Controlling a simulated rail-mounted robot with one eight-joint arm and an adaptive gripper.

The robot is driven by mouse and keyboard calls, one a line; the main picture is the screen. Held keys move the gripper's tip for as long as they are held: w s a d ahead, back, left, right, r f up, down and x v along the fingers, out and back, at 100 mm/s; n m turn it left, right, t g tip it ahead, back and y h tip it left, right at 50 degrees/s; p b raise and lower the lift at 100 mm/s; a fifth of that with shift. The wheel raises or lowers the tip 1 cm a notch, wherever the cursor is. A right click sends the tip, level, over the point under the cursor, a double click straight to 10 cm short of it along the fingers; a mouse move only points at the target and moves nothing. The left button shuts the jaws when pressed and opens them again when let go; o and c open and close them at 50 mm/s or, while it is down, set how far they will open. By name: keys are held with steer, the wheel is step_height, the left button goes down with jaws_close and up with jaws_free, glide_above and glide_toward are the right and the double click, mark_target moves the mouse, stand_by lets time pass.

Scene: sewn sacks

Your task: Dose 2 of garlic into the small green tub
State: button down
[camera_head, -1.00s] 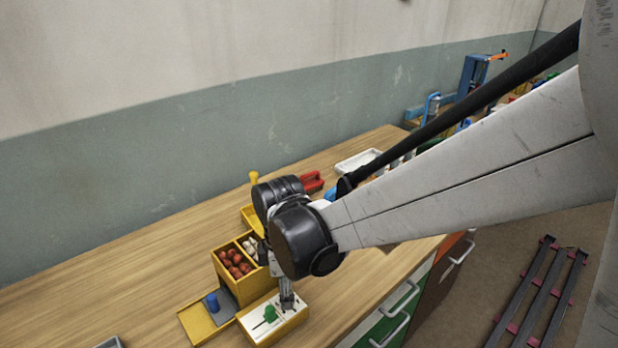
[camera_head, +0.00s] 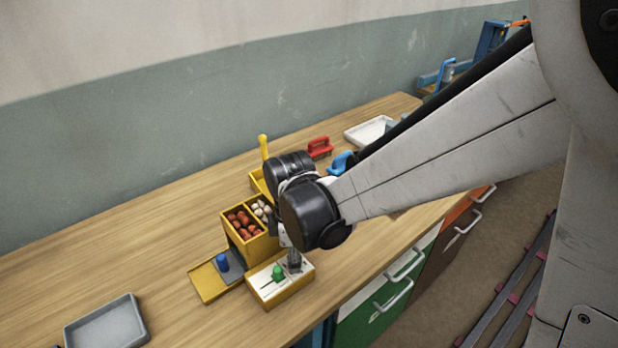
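Pale, whitish bulbs that look like garlic (camera_head: 262,209) lie in the right compartment of a yellow divided bin (camera_head: 262,246). Reddish round items (camera_head: 243,224) fill its left compartment. My gripper (camera_head: 294,266) points down over the white top of a low yellow box (camera_head: 283,291), just right of a green knob (camera_head: 277,272) on it. The gripper is small and partly hidden by my wrist, so I cannot tell its opening or whether it touches the box. I cannot make out a small green tub.
A yellow plate with a blue knob (camera_head: 222,262) adjoins the bin. A grey tray (camera_head: 105,322) lies at front left. A red-handled tool (camera_head: 319,147) and a white tray (camera_head: 369,131) are farther back. The table's left side is mostly clear.

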steer(key=shift+m, duration=0.3)
steer(key=shift+f+m+b, duration=0.1)
steer(key=shift+m+b, duration=0.7)
steer(key=shift+m, duration=0.1)
steer(key=shift+m+b, duration=0.75)
steer(key=shift+m, duration=0.95)
steer(key=c, duration=1.4)
jaws_free()
